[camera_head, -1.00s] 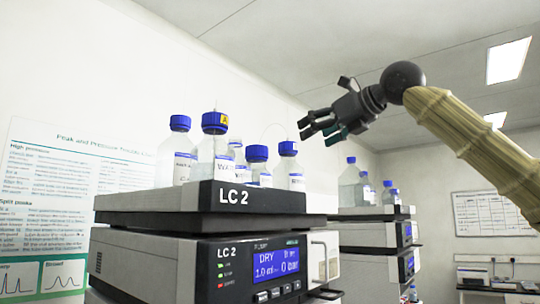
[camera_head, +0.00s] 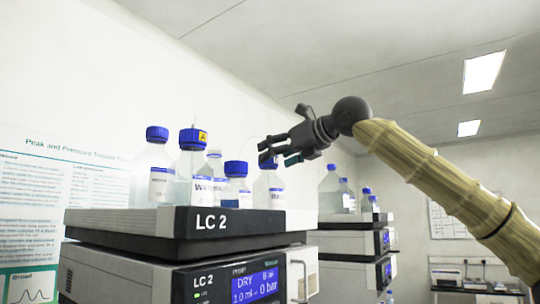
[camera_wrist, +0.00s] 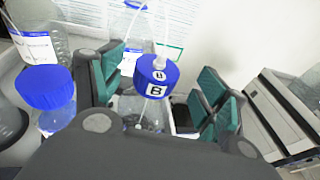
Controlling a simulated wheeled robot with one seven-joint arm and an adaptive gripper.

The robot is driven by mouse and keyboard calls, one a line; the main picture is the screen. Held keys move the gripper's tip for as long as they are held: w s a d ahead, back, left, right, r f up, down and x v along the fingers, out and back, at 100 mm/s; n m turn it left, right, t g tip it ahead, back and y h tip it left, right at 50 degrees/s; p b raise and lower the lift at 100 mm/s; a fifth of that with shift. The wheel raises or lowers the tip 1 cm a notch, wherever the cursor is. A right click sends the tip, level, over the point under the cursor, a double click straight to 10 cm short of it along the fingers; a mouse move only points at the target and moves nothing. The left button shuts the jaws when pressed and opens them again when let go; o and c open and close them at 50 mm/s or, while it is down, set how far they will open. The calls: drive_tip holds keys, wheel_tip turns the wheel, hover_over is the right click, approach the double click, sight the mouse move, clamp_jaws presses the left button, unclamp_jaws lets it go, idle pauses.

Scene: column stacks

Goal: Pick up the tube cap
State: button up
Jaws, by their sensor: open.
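A blue tube cap (camera_wrist: 157,76) marked "B", with a pale tube rising from its top, sits on a clear bottle in the wrist view. My gripper (camera_wrist: 162,88) is open, with its green-padded fingers on either side of this cap and visible gaps to it. In the head view my gripper (camera_head: 268,153) is at the top of the rightmost bottle (camera_head: 268,190) on the LC 2 unit and partly hides its cap. Another blue cap (camera_head: 193,139), marked "A", with a tube, stands further left.
Other blue-capped bottles (camera_head: 152,175) stand close by on the LC 2 unit (camera_head: 222,222). In the wrist view a blue-capped bottle (camera_wrist: 46,90) is close to the left finger. A second stack (camera_head: 345,240) with bottles stands behind on the right.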

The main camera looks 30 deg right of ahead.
drive_tip(key=p+x, duration=0.1)
drive_tip(key=x, duration=0.2)
drive_tip(key=shift+w, duration=0.25)
drive_tip(key=shift+s, duration=0.1)
drive_tip(key=c, duration=1)
drive_tip(key=shift+r, duration=0.15)
drive_tip(key=shift+a+r+b, duration=0.1)
drive_tip(key=shift+r+b, duration=0.85)
drive_tip(key=shift+r, duration=0.65)
drive_tip(key=b+v, duration=0.2)
drive_tip(key=v, duration=0.3)
drive_tip(key=a+f+b+v, duration=0.1)
drive_tip(key=b+v, duration=0.1)
drive_tip(key=v, duration=0.3)
drive_tip(key=a+b+v, duration=0.1)
drive_tip(key=b+v, duration=0.1)
drive_tip(key=v, duration=0.3)
drive_tip(key=shift+s+a+f, duration=0.1)
drive_tip(key=shift+s+f, duration=0.05)
drive_tip(key=shift+s, duration=0.55)
